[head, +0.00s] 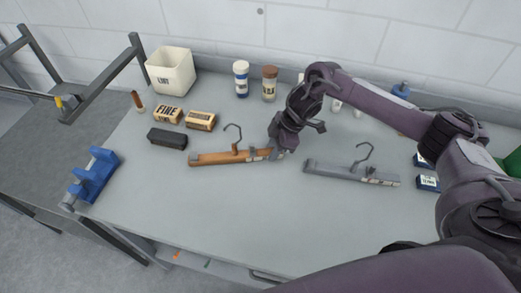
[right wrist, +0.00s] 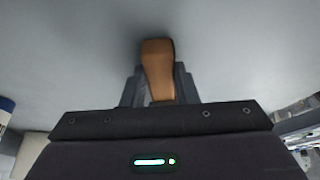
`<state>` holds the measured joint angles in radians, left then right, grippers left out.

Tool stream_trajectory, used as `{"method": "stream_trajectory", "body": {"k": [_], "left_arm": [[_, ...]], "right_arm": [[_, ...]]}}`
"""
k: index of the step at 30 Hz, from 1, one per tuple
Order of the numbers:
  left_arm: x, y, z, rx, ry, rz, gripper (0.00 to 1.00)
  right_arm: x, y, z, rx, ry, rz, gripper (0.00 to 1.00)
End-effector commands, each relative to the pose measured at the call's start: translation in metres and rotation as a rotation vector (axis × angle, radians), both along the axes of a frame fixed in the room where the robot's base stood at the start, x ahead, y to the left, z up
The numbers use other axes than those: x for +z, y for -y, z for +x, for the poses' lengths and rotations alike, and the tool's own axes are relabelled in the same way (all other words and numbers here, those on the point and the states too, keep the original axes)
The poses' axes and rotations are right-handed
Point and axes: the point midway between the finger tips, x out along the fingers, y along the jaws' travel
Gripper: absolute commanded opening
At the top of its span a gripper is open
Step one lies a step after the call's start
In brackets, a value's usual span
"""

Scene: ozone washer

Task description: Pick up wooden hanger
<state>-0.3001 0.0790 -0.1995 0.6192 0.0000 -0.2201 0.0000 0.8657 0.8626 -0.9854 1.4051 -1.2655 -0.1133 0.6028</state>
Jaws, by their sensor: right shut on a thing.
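The wooden hanger (head: 215,158) is brown with a dark metal hook and lies on the grey table, left of the middle. My right gripper (head: 278,152) is at the hanger's right end and is shut on it. In the right wrist view, the brown hanger end (right wrist: 158,68) shows between the dark fingers of my right gripper (right wrist: 160,88). The fingertips are partly hidden by the wrist in the head view. A grey hanger (head: 350,173) lies apart to the right. My left gripper is not in view.
A white LINT bin (head: 171,72), two small boxes (head: 201,120), a black brush-like block (head: 167,138) and two jars (head: 269,84) stand behind. A blue clamp-like piece (head: 95,175) sits at the left edge. The table's front (head: 230,225) is clear.

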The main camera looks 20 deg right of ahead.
Motion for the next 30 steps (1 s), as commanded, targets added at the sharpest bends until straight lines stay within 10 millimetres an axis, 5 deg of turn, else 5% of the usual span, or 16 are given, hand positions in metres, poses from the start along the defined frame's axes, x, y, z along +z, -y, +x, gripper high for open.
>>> {"method": "stream_trajectory", "body": {"k": [11,21,30], "left_arm": [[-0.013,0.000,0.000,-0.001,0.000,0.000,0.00],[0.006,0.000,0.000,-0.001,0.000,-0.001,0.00],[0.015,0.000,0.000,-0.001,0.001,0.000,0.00]], "right_arm": [[0.057,0.000,0.002,0.002,0.010,0.001,0.00],[0.150,0.001,0.002,0.001,0.009,-0.002,0.00],[0.190,0.000,0.001,0.000,0.005,0.001,0.00]]}}
